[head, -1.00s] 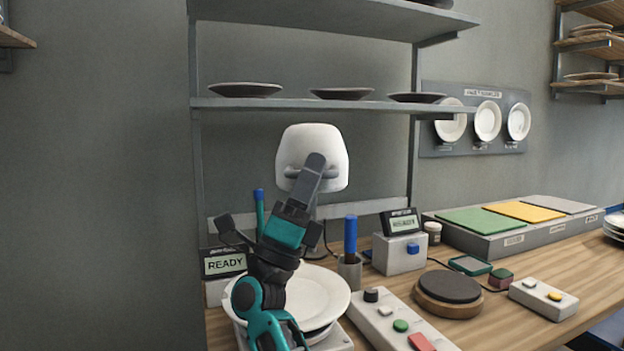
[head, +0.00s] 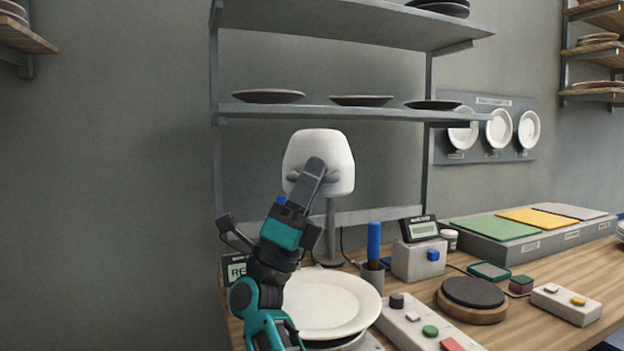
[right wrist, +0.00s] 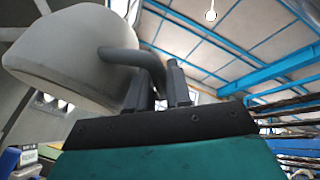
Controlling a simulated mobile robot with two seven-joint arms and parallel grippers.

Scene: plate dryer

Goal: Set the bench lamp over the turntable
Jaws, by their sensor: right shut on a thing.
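The bench lamp has a white rounded head (head: 318,160) on a thin grey post (head: 330,225), at the back of the bench in the head view. My right gripper (head: 316,178) is shut on the grey bar handle at the front of the lamp head. The right wrist view shows the fingers (right wrist: 160,88) around the curved handle (right wrist: 138,60), with the white head (right wrist: 75,55) beside them. The turntable appears to be the dark round disc on a wooden base (head: 472,295), right of the lamp and well apart from its head. My left gripper is out of view.
White plates (head: 330,303) are stacked below the lamp head. A shelf with dark plates (head: 350,112) runs just above the lamp head.

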